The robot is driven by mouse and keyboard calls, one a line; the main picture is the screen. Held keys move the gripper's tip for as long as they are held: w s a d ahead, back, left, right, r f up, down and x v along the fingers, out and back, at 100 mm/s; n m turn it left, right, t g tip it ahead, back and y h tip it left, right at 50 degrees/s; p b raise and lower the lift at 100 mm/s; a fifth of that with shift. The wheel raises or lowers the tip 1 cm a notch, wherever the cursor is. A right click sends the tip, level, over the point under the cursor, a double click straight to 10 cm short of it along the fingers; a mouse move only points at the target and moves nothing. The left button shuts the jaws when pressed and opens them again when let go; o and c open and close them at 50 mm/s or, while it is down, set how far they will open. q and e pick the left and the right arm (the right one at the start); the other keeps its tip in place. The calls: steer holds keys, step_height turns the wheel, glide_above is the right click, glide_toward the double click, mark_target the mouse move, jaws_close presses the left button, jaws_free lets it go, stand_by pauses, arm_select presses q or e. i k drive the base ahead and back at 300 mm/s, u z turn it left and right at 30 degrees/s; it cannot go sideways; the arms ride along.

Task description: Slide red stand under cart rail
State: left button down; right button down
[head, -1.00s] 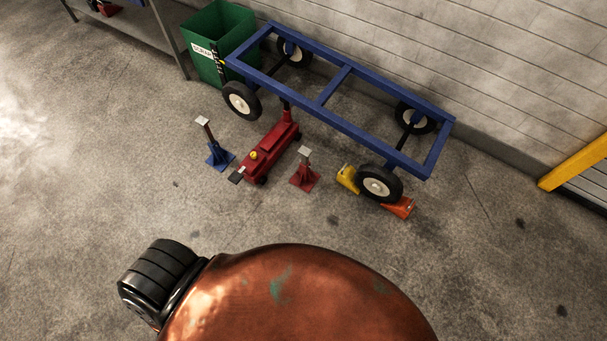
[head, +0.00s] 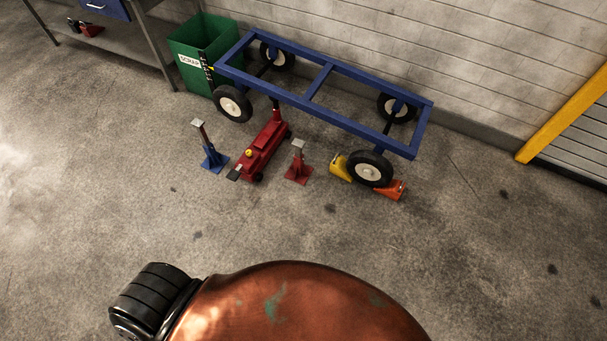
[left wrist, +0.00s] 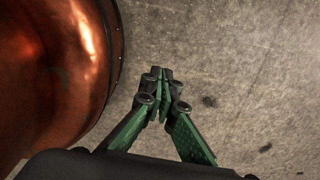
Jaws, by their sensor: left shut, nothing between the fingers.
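The red stand (head: 298,167) stands upright on the floor in the head view, in front of the cart's near rail, between the red floor jack and the yellow wheel chock. The blue cart frame (head: 318,85) stands on its wheels along the wall, and its near rail (head: 290,97) runs behind the stand. The red floor jack (head: 263,150) reaches under that rail. My left gripper (left wrist: 165,75) shows only in the left wrist view, shut and empty above bare floor, away from the stand. My right gripper is in neither view.
A blue stand (head: 211,153) is left of the jack. Yellow (head: 340,168) and orange (head: 390,190) chocks flank the near right wheel. A green scrap bin (head: 190,62) and a workbench stand at the back left. A yellow-edged structure is at right. The front floor is clear.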

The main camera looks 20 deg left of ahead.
mark_target(298, 173)
steer(key=z, duration=0.25)
steer(key=i, duration=1.55)
steer(key=u, duration=1.1)
steer(key=i, duration=0.4)
steer(key=u, duration=0.35)
